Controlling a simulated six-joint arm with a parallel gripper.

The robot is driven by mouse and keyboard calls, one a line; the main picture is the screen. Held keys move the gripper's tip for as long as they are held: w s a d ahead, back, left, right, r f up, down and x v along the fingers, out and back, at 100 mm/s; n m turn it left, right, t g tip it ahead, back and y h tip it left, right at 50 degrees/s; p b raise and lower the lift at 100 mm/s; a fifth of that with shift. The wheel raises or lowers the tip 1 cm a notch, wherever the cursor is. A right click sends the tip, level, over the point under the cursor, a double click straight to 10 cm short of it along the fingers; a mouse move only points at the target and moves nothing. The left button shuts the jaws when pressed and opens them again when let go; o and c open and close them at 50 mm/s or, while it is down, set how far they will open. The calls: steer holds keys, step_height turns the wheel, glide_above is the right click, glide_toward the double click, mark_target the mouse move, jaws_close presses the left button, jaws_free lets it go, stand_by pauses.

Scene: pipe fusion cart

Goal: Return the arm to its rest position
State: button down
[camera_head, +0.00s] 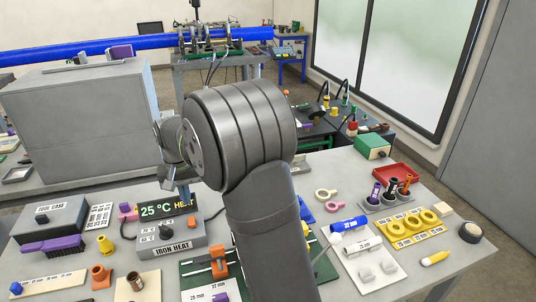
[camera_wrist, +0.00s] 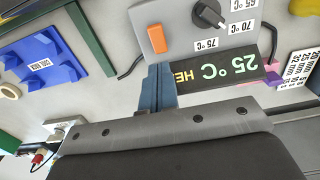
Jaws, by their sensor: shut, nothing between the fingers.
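My gripper (camera_wrist: 158,72) shows in the wrist view as two blue fingers closed together with nothing between them. Its tips overlap the edge of the grey IRON HEAT box near the orange switch and the display; I cannot tell whether they touch. The box also shows in the wrist view (camera_wrist: 178,12), upside down, with a black knob and orange switch.
A large grey case (camera_head: 80,125) stands behind at left. A blue block (camera_wrist: 40,62) lies left in the wrist view.

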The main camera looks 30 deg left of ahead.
mark_target(191, 218)
step_height(191, 218, down, 6)
steer(key=shift+r, duration=0.1)
stand_by(0.4)
steer(key=shift+r, duration=4.1)
steer(key=s+a, duration=0.1)
steer(key=s, duration=0.1)
steer(key=s+a, duration=0.1)
steer(key=s, duration=0.2)
steer(key=s+a, duration=0.1)
steer(key=s, duration=0.1)
steer(key=shift+s+a, duration=0.2)
steer(key=shift+a, duration=0.1)
step_height(191, 218, down, 4)
steer(key=shift+r, duration=0.1)
steer(key=shift+f, duration=0.7)
